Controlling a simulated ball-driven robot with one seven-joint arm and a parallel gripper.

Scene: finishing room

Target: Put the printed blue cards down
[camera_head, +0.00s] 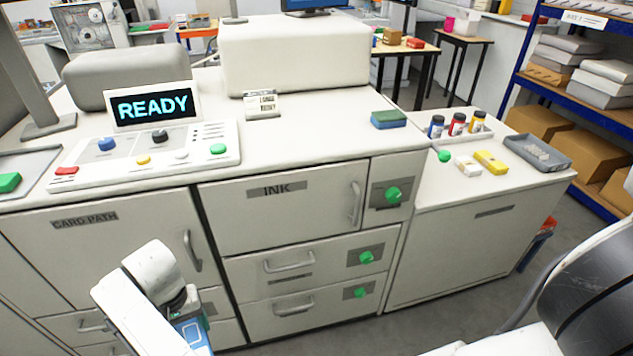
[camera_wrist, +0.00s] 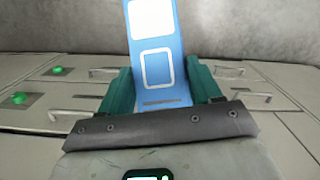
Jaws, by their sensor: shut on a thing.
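The printed blue cards (camera_wrist: 153,45) show in the wrist view as one blue strip with white rectangles; I cannot tell how many are stacked. They stick out past the teal fingers of my gripper (camera_wrist: 157,75), which is shut on them from both sides. In the head view my gripper (camera_head: 193,316) is low at the left centre, in front of the machine's drawers. A small part of the blue cards (camera_head: 192,338) shows below it, and the rest is hidden or out of frame.
A white machine with a READY screen (camera_head: 153,105), control panel (camera_head: 135,160) and drawers (camera_head: 290,305) fills the left and middle. Its top has a blue-green block (camera_head: 388,119). A lower cabinet at right holds bottles (camera_head: 457,124) and a grey tray (camera_head: 537,153). The counter front has free room.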

